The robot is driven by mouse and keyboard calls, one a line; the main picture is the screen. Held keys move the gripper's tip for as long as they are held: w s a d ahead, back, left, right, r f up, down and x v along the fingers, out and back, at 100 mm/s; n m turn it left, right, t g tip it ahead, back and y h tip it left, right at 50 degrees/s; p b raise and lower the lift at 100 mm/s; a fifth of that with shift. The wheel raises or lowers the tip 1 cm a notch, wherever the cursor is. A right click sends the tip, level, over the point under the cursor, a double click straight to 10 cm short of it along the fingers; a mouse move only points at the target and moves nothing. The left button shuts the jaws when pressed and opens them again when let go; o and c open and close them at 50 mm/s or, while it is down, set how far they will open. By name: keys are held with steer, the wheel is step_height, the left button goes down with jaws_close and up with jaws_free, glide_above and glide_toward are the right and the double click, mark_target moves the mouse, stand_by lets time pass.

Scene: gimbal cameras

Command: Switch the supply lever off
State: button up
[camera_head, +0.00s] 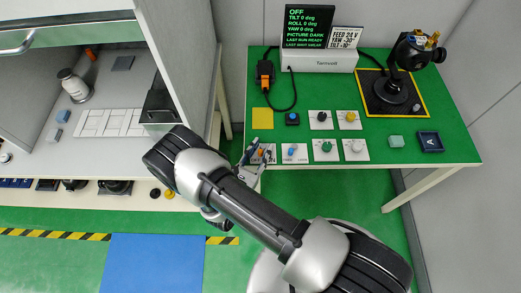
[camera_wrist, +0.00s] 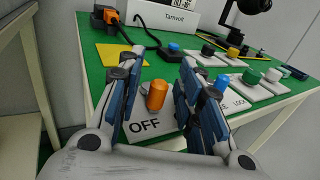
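An orange upright lever (camera_wrist: 157,95) stands on a white plate (camera_wrist: 140,127) marked OFF at the table's front left edge. My gripper (camera_wrist: 158,72) is open, with one blue-padded finger on each side of the lever and a small gap showing. In the head view my gripper (camera_head: 258,152) is over this plate and hides much of it; a bit of orange (camera_head: 262,153) shows there. A black box with an orange part (camera_head: 265,75) stands farther back, with a black cable; it also shows in the wrist view (camera_wrist: 106,15).
To the right are plates with blue (camera_head: 293,152), green (camera_head: 326,148) and white (camera_head: 356,147) knobs. A grey cabinet (camera_head: 180,50) stands left.

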steer(key=shift+c, duration=0.2)
jaws_close()
steer(key=shift+w+a+f+m+g+h+b, duration=0.15)
steer(key=shift+m+g+h+b, duration=0.15)
steer(key=shift+m+h+b, duration=0.2)
steer(key=shift+a+f+m+g+h+b, duration=0.15)
steer(key=shift+m+g+h+b, duration=0.2)
steer(key=shift+b, duration=0.25)
steer(key=shift+r+m+g+h+b, duration=0.2)
steer(key=shift+m+g+h+b, duration=0.4)
steer(key=shift+h, duration=0.35)
steer(key=shift+a, duration=0.1)
steer(key=shift+o, duration=0.2)
jaws_free()
